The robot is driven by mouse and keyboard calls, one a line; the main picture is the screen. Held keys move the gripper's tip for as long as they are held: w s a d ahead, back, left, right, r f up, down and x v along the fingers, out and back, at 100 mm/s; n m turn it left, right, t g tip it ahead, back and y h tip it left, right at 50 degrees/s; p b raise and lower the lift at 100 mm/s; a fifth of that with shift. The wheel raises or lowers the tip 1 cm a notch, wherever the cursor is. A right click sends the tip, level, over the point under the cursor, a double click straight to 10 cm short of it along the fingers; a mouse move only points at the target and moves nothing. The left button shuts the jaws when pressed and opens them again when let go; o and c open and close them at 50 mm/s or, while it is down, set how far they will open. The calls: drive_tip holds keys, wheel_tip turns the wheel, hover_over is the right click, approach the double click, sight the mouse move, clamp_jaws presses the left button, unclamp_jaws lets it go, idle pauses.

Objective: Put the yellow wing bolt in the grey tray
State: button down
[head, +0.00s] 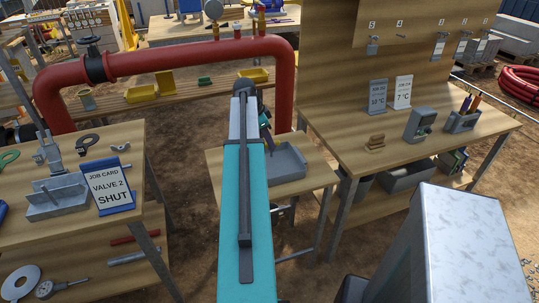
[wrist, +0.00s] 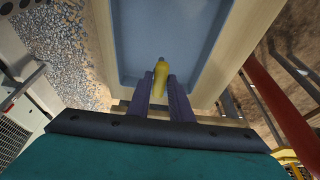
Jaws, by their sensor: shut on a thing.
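The yellow wing bolt (wrist: 160,78) is between the two dark fingers of my gripper (wrist: 163,82) in the wrist view. The gripper is shut on it, and the bolt's grey tip points away from the wrist. The grey tray (wrist: 195,30) lies beyond the bolt in that view, with the bolt in front of its floor near one end. The height of the bolt above the tray is hard to judge. In the head view the tray (head: 290,166) sits on a small wooden table, partly behind my teal arm. The bolt cannot be made out there.
A workbench with a job card (head: 108,184) and a grey vise-like fixture (head: 58,195) stands on the left. A bench with a grey box (head: 419,123) and a pegboard stands on the right. A red pipe (head: 190,57) arches behind the small table.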

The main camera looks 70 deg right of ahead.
drive_tip(key=shift+f, duration=1.3)
drive_tip(key=shift+f+p, duration=0.7)
drive_tip(key=shift+f, duration=1.15)
drive_tip(key=shift+f, duration=0.15)
drive_tip(key=c, duration=1.6)
unclamp_jaws()
drive_tip(key=shift+b+v, duration=1.55)
drive_tip(key=shift+v, duration=4.55)
